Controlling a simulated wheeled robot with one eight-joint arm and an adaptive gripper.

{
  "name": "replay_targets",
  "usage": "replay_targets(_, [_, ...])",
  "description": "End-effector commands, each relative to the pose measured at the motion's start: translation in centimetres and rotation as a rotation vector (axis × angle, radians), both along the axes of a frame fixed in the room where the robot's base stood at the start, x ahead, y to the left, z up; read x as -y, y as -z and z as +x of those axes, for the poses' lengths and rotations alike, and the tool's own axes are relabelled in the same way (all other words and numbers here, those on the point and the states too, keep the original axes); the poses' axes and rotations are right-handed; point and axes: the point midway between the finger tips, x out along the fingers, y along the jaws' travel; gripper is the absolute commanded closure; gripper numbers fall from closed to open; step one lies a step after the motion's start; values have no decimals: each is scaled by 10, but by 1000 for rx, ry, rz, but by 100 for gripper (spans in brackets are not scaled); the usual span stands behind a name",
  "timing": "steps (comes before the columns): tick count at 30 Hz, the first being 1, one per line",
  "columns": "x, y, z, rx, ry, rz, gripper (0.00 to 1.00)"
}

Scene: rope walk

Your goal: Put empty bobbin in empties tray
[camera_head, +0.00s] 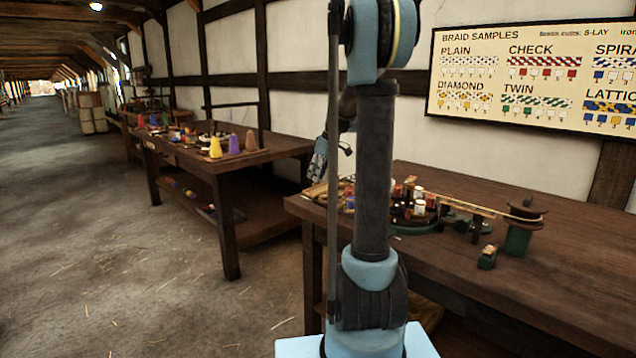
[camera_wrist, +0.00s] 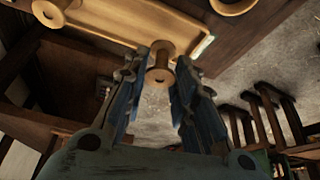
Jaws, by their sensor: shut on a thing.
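In the wrist view, my gripper (camera_wrist: 161,70) is shut on a bare wooden bobbin (camera_wrist: 160,52), with one finger on each side of it. No thread shows on this bobbin. A shallow light-wood tray (camera_wrist: 125,22) lies behind the bobbin, whose body overlaps the tray's edge in the picture; I cannot tell the gap between them. In the head view, my gripper (camera_head: 319,160) is at the left end of the near bench, partly behind my own arm, and the bobbin is too small to make out there.
Other wooden bobbins or round pieces (camera_wrist: 47,12) show at the top of the wrist view. The near bench (camera_head: 560,270) carries a round braiding device (camera_head: 415,215) and a green stand (camera_head: 518,235). A further bench (camera_head: 225,163) holds coloured cones. The aisle floor at left is clear.

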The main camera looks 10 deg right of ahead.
Motion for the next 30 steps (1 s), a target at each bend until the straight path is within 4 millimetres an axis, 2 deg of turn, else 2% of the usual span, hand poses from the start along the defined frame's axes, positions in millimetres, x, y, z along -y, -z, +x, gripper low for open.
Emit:
replay_targets(6, [0, 28, 0, 0, 0, 0, 85])
replay_targets(17, [0, 32, 0, 0, 0, 0, 85])
replay_targets(18, [0, 32, 0, 0, 0, 0, 68])
replay_targets(20, [0, 31, 0, 0, 0, 0, 55])
replay_targets(30, [-1, 31, 0, 0, -1, 0, 55])
